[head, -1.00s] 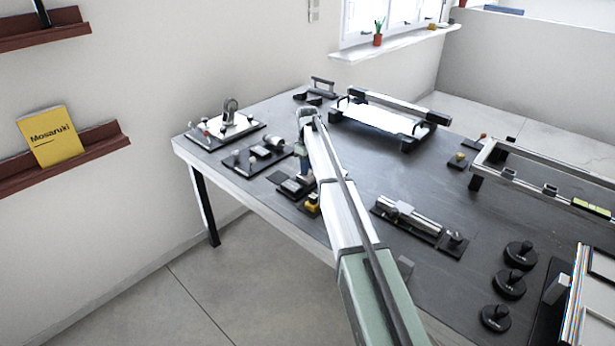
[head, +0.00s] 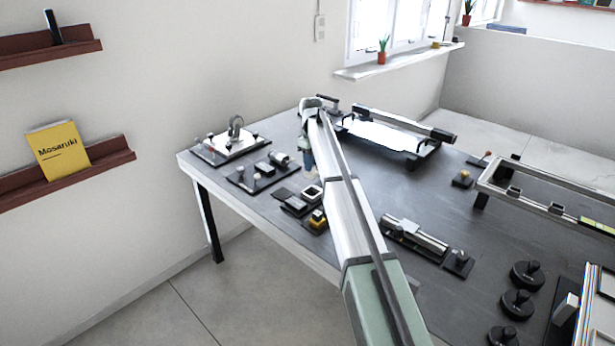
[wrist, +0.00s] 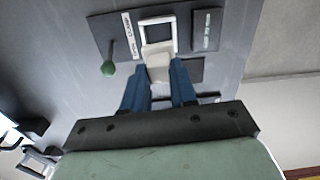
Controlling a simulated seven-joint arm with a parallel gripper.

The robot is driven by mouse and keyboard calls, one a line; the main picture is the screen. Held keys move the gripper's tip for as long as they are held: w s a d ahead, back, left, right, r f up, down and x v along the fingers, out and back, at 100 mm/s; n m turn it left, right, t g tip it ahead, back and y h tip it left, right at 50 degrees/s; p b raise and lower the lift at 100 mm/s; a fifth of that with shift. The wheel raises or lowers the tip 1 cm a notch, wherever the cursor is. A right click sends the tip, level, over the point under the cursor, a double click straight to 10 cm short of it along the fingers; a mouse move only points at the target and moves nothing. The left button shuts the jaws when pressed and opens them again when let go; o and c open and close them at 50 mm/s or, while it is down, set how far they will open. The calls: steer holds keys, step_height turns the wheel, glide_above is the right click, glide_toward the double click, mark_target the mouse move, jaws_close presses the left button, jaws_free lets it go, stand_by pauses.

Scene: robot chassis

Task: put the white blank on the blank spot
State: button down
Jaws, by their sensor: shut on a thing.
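My gripper (wrist: 157,84) has two blue fingers, shut on a pale white block, the white blank (wrist: 158,66). In the wrist view the block overlaps the near edge of a white square frame with a dark middle (wrist: 146,33); I cannot tell whether they touch. The frame also shows in the head view (head: 303,192), just below my fingertips (head: 309,178). A white label strip (wrist: 131,36) lies beside it, its lettering too small to read surely. I cannot tell which place is the blank spot. The blank is not clear in the head view.
A dark box (wrist: 207,30) and a flat dark pad (wrist: 193,70) lie right of the frame in the wrist view. A green knob (wrist: 108,68) stands to its left. A yellow-topped block (head: 318,219) sits near the table's front edge. Other fixtures stand around.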

glide_above(283, 194)
steer(key=shift+m, duration=0.3)
steer(key=shift+w+f, duration=0.1)
steer(key=shift+f, duration=4.7)
steer(key=shift+f, duration=0.1)
steer(key=c, duration=0.9)
jaws_free()
step_height(283, 194, up, 12)
